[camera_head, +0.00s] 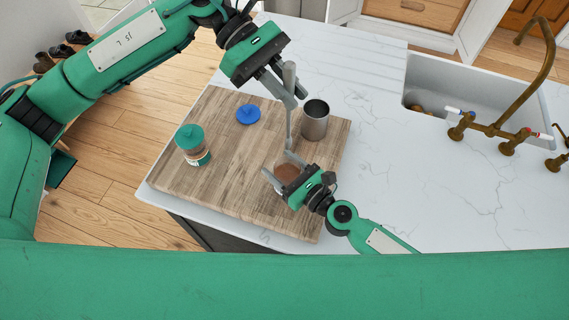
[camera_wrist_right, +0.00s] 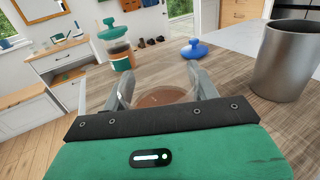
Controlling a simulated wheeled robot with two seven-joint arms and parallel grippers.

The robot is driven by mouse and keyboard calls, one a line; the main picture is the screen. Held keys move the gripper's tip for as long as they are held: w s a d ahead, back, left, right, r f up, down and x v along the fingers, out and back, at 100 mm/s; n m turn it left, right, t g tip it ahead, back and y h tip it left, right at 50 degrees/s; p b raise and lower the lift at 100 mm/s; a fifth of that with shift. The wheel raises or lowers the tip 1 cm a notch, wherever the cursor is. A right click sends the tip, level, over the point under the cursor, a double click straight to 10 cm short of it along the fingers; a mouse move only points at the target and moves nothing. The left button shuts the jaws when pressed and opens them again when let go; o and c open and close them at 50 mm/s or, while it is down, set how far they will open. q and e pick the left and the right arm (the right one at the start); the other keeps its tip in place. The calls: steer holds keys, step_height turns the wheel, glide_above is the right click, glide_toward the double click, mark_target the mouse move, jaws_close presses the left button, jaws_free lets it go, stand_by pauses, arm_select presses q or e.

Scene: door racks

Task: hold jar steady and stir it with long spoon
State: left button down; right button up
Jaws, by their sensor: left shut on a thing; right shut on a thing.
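An open clear jar (camera_head: 287,173) with brown contents stands on the wooden board near its front right. My right gripper (camera_head: 280,166) is shut on it, one finger on each side. The jar (camera_wrist_right: 160,97) also shows between the fingers in the right wrist view. My left gripper (camera_head: 284,88) is shut on the long grey spoon (camera_head: 289,125) and holds it upright. The spoon's lower end appears just beyond the jar's rim in the head view. No spoon shows in the jar in the right wrist view. I cannot tell the gap between spoon and jar.
On the wooden board (camera_head: 225,190) are a grey metal cup (camera_head: 316,121), a blue lid (camera_head: 248,114) and a teal-lidded jar (camera_head: 191,140). The metal cup (camera_wrist_right: 288,60) stands right of the gripper in the wrist view. A sink (camera_head: 440,85) with brass taps lies at right; the white counter between is clear.

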mark_target(288, 111)
arm_select(q)
step_height(288, 111, down, 6)
steer(key=m+g+y, duration=0.2)
steer(key=m, duration=0.1)
steer(key=shift+w+m+g+y, duration=0.1)
steer(key=shift+m+g+y, duration=0.2)
step_height(288, 111, down, 12)
stand_by(0.8)
stand_by(0.4)
